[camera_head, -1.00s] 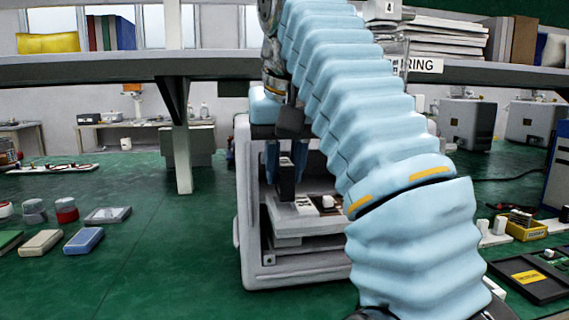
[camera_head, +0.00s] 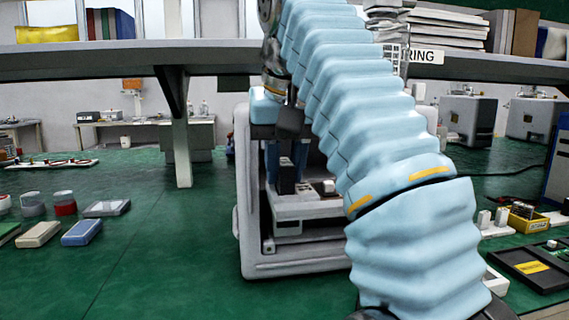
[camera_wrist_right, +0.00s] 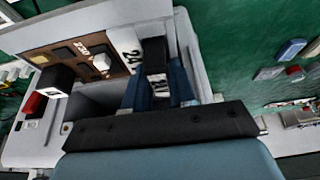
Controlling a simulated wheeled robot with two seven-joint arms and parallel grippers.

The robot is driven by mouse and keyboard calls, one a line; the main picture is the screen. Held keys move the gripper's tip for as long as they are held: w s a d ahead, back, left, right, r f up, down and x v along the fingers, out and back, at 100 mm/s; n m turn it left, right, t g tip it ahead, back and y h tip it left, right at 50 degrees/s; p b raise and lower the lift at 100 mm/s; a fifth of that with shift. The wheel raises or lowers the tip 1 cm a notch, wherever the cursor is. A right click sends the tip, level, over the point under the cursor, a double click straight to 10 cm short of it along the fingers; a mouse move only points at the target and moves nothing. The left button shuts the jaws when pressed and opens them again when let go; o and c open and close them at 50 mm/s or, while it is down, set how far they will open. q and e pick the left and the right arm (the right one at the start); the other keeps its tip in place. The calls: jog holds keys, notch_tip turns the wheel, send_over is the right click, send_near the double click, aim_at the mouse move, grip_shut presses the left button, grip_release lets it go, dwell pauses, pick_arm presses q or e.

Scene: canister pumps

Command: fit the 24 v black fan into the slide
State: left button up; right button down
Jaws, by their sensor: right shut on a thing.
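My right gripper (camera_head: 286,165) is shut on the 24 V black fan (camera_head: 287,180), a small dark block between its blue fingers. In the right wrist view the fan (camera_wrist_right: 154,52) shows between the fingers (camera_wrist_right: 155,88), with a white label close to them, partly hidden. The slide (camera_head: 305,207) is a light grey tray in the front of the pump housing. The fan is over or at the slide's left part; I cannot tell whether it is seated. In the wrist view a white "24" marking (camera_wrist_right: 129,58) lies beside the fan. My left gripper is not in view.
The grey pump housing (camera_head: 247,200) surrounds the slide closely. Another black block (camera_wrist_right: 55,78) and a brown panel marked 230 (camera_wrist_right: 80,52) are on the slide. Small boxes and cans lie at left, a dark tray (camera_head: 530,268) at right. The green surface at front left is clear.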

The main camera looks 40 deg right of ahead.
aim_at(287, 166)
jog(key=c, duration=0.8)
grip_release()
jog(key=shift+c, duration=0.2)
jog(key=p+v, duration=0.6)
jog(key=shift+r, duration=0.25)
jog(key=shift+s+a+r+p, duration=0.15)
jog(key=shift+s+r+p, duration=0.1)
jog(key=shift+r+p, duration=0.25)
jog(key=shift+f, duration=0.1)
